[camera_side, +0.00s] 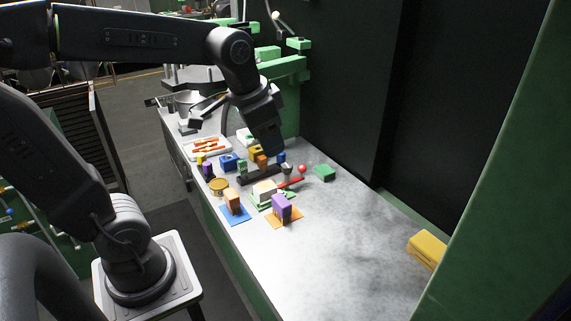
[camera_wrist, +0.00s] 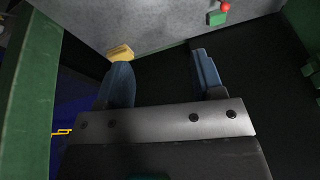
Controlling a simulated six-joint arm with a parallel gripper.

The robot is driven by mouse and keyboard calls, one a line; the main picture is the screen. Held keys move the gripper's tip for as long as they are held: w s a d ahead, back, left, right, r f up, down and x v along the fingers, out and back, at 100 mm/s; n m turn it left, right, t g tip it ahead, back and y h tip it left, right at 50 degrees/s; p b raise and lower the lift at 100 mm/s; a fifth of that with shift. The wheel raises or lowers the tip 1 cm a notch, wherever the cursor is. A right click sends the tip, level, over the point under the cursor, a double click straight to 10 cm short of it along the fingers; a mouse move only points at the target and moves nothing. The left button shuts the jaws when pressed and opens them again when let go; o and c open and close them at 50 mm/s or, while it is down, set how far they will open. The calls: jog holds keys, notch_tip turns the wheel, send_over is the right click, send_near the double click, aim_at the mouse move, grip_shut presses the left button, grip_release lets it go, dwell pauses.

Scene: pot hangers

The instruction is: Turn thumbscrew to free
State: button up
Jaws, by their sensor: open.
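I cannot make out a thumbscrew for sure in either view. The small parts on the bench are too small in the side view to tell one as a thumbscrew. My gripper (camera_side: 268,145) hangs over the far part of the bench in the side view, above the cluster of parts. In the wrist view my gripper (camera_wrist: 163,68) has its two blue-grey fingers spread apart with nothing between them. A red ball (camera_side: 302,168) and a red bar (camera_side: 291,183) lie near the cluster. The red ball also shows in the wrist view (camera_wrist: 225,6), by a green block (camera_wrist: 217,18).
The grey bench (camera_side: 330,250) is bare toward the front. A white tray (camera_side: 207,155) holds orange items. A yellow block (camera_side: 427,249) sits at the right edge, beside green and black walls.

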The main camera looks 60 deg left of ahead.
jog(key=w+a+f+m+g, duration=0.2)
jog(key=w+a, duration=0.6)
jog(key=w, duration=0.1)
jog(key=m+g, duration=0.2)
send_near(285, 165)
jog(key=shift+h, duration=0.3)
notch_tip(285, 165, down, 9)
jog(key=shift+s+a+f, duration=0.1)
jog(key=shift+a+f, duration=0.05)
jog(key=shift+c, duration=0.3)
jog(key=c, duration=0.9)
